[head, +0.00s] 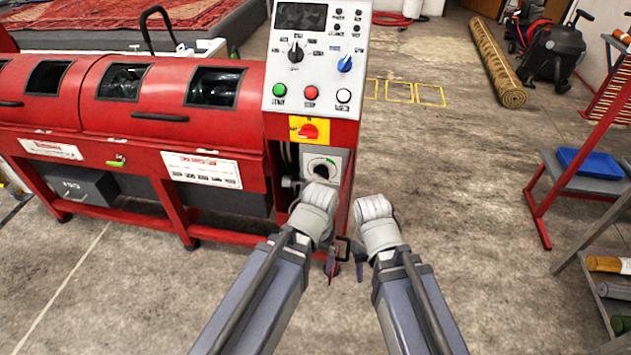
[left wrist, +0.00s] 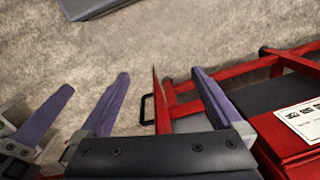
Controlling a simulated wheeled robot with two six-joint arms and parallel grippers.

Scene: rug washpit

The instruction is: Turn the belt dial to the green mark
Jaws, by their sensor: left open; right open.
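A round dial (head: 322,167) with a dark centre and a green mark on its rim sits on a grey plate low on the machine's red column. My left wrist partly covers the plate from below. Its label is not readable. My left gripper (head: 332,262) points down beside the column, mostly hidden by its own arm; its open, empty fingers show in the left wrist view (left wrist: 160,76). My right gripper (head: 359,257) is open and hangs low, just right of the left one, partly hidden. Neither gripper touches the dial.
Above the dial are a red switch on a yellow plate (head: 309,130), three buttons, a black knob (head: 296,52) and a blue knob (head: 345,63). The red machine (head: 150,140) fills the left. A rack (head: 560,205) stands right. Floor between is clear.

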